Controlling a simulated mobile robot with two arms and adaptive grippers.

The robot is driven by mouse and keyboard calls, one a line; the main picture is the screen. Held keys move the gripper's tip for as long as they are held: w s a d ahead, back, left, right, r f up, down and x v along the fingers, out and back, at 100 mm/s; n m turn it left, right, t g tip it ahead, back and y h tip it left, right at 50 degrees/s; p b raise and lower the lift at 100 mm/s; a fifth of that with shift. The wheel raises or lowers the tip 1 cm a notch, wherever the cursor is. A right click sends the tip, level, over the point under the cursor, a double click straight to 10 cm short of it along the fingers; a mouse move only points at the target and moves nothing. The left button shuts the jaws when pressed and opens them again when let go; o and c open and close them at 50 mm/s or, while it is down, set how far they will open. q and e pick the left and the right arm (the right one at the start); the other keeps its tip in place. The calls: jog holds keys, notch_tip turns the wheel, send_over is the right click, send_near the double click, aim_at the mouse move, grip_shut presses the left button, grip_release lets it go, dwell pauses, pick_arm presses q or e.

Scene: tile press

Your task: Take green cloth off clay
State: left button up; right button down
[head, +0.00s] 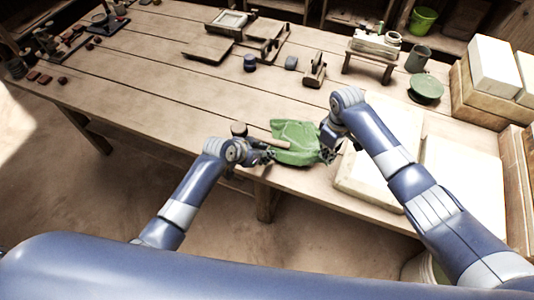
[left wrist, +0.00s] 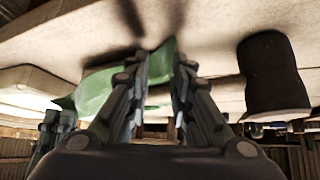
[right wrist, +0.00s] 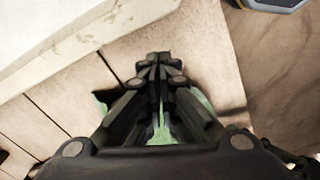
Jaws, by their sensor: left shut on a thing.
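The green cloth (head: 295,140) lies crumpled near the front edge of the workbench, between my two grippers. No clay can be made out under it. My left gripper (head: 262,152) is at the cloth's left side, shut on the cloth; the green also shows between and beside its fingers in the left wrist view (left wrist: 95,92). My right gripper (head: 328,146) is at the cloth's right side with its fingers together. In the right wrist view, green (right wrist: 162,130) shows below and between these fingers; whether they pinch any is unclear.
A mallet-like tool (head: 239,129) with a wooden handle lies beside my left gripper. Large pale slabs (head: 375,180) lie just right of my right gripper. A small bench (head: 370,67) and a green round object (head: 426,88) stand farther back.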

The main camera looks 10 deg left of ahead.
pick_arm(q)
grip_shut()
jog(key=o, duration=0.9)
grip_release()
jog(key=shift+c, duration=0.2)
pick_arm(e)
jog(key=c, duration=1.8)
grip_release()
